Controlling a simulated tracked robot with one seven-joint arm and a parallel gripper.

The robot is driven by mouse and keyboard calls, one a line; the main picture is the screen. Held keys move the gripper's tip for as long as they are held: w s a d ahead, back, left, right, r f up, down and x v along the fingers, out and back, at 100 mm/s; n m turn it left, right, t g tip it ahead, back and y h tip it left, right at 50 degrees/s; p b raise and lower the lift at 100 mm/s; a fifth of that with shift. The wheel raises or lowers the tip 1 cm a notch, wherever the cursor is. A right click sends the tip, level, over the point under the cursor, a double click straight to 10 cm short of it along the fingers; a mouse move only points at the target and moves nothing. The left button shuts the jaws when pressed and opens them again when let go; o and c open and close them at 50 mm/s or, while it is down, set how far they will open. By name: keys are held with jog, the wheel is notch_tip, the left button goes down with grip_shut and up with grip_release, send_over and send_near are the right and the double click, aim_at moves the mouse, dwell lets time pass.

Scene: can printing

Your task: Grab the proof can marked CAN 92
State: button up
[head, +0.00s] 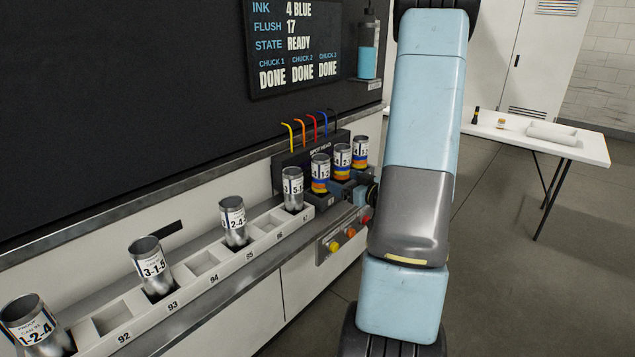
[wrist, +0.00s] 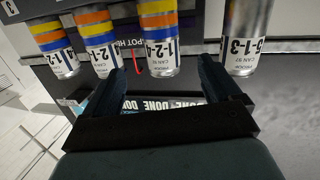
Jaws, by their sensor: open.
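Three proof cans with blue, yellow and orange bands stand at the spot head: the near one (head: 320,173), the middle one (head: 342,160) and the far one (head: 360,152). They also show upside down in the wrist view, as the near can (wrist: 160,45), the middle can (wrist: 97,40) and the far can (wrist: 52,45). Their can numbers are too small to read surely, so I cannot tell which is CAN 92. My gripper (wrist: 166,82) is open and empty. Its fingers point towards the near banded can, apart from it.
The numbered rack (head: 95,345) holds several plain cans, including one by 93 (head: 151,270) and one by 97 (head: 293,188); slot 92 (head: 112,319) is empty. Coloured hoses (head: 312,126) rise behind the banded cans. A white table (head: 570,147) stands at right.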

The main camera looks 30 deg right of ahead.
aim_at(318, 169)
jog(key=shift+t+y, duration=0.4)
jog(key=w, duration=0.4)
jog(key=w+a, duration=0.1)
jog(key=w, duration=0.3)
jog(key=w+a, duration=0.1)
jog(key=w, duration=0.3)
jog(key=shift+w+a+f, duration=0.1)
jog(key=shift+a+f, duration=0.05)
jog(key=shift+f, duration=0.1)
jog(key=c, duration=1)
